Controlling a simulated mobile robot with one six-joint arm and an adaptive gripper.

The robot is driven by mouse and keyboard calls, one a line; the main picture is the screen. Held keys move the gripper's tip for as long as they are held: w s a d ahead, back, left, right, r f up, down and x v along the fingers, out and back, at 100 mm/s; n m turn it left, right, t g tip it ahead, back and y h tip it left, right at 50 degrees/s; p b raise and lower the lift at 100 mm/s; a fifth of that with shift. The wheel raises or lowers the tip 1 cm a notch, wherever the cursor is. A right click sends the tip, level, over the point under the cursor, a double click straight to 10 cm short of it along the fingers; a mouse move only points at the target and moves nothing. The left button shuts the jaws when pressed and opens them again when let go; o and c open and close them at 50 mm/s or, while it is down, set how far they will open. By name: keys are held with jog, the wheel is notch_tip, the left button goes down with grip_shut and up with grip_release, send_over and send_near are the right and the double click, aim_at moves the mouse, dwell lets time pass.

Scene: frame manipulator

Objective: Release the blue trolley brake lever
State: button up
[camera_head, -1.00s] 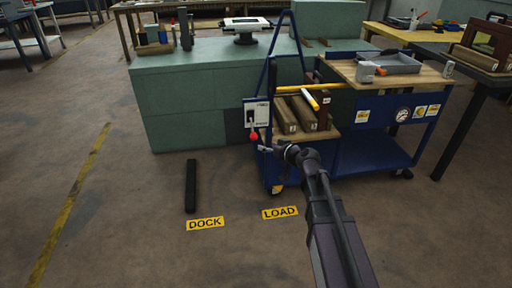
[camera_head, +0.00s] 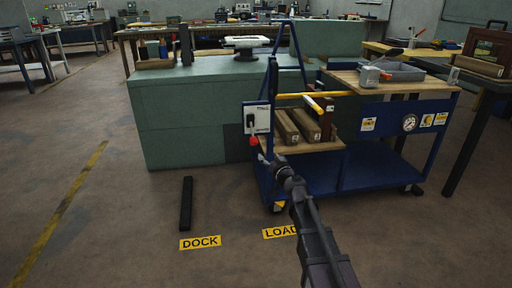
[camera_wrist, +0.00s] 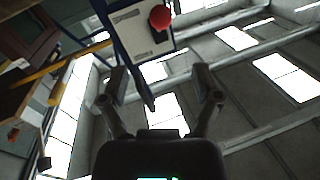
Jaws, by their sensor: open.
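The blue trolley (camera_head: 345,178) stands ahead of me. A white panel (camera_head: 262,116) is fixed at its left end, with the brake lever's red knob (camera_head: 253,141) at the panel's lower part. In the wrist view the red knob (camera_wrist: 160,18) shows large in front of the white panel (camera_wrist: 136,28), at the top of the picture. My gripper (camera_head: 263,159) is just below the knob in the head view. Its two fingers (camera_wrist: 160,84) are spread in the wrist view with nothing held between them. The knob lies beyond the fingertips, and no contact shows.
A yellow bar (camera_head: 312,95) and wooden blocks (camera_head: 288,126) are on the trolley behind the panel. A green bench (camera_head: 185,110) stands behind. A black bar (camera_head: 186,204) and yellow DOCK (camera_head: 200,242) and LOAD (camera_head: 279,232) labels are on the floor. Floor to the left is open.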

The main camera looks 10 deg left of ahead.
aim_at(257, 143)
dwell(0.4)
jog(key=x, duration=1.4)
jog(key=shift+s, duration=0.1)
grip_shut()
jog(key=shift+d, duration=0.15)
